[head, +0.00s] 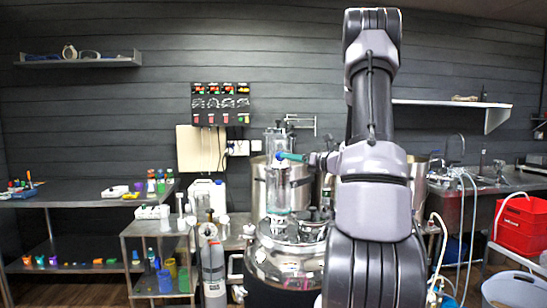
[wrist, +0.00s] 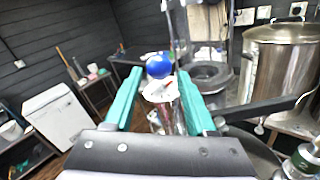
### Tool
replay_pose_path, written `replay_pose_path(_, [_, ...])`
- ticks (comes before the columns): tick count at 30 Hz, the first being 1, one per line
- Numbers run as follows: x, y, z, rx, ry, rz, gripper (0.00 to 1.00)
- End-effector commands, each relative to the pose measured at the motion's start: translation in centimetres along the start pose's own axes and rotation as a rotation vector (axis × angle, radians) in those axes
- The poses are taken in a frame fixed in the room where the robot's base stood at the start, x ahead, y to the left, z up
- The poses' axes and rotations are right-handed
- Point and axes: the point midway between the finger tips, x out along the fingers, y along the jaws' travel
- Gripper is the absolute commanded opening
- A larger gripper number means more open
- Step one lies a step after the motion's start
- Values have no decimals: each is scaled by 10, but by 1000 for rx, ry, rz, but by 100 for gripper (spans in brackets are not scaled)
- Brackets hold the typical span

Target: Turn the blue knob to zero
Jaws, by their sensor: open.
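The blue knob (wrist: 158,66) is round and sits above a white dial plate (wrist: 160,90) with a small reddish mark. In the wrist view it shows between the tips of my gripper's (wrist: 160,73) teal fingers. The fingers are spread, one on each side; I cannot tell whether they touch it. In the head view the knob (head: 281,157) is a small blue spot at the tip of my gripper (head: 287,157), in front of the steel vessels. The knob's pointer and the dial's numbers are too small to read.
A shiny domed steel vessel (head: 285,255) stands below my gripper, with a tall steel pot (head: 298,188) behind it. A control panel (head: 221,104) hangs on the back wall. A steel bench (head: 85,190) is at left, and a red crate (head: 522,226) at right.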

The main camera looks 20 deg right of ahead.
Motion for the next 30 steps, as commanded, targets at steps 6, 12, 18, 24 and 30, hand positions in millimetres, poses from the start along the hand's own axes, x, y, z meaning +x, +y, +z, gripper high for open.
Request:
replay_pose_path(6, [44,1,-1,-2,1,4,56])
replay_pose_path(12, [73,1,0,-2,1,3,56])
replay_pose_path(18, [84,1,0,-2,1,3,56])
replay_pose_path(24, [84,1,0,-2,1,2,56])
replay_pose_path(30, [84,1,0,-2,1,2,0])
